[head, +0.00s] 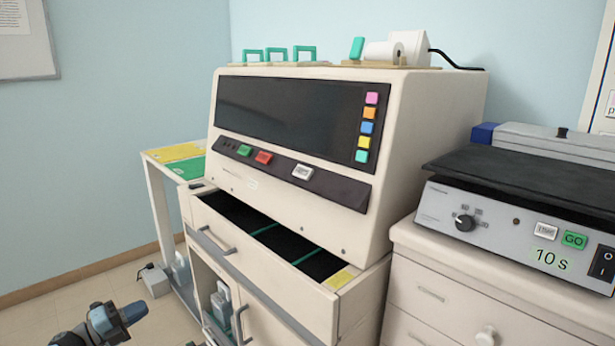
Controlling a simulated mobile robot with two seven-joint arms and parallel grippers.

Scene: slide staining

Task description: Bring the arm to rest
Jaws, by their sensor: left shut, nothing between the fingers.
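My left gripper (134,312) shows at the lower left, dark with bluish ends. It is shut and empty. It hangs over the floor, to the left of the staining machine (410,130) and apart from it. Its small size in the picture hides detail at the tips. My right gripper is out of view.
The machine's front drawer (268,285) stands open, with dark compartments and green dividers. A hot-plate-like device (480,215) marked "10 s" sits on the right cabinet (440,262). A side stand (160,200) with yellow and green top is at left.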

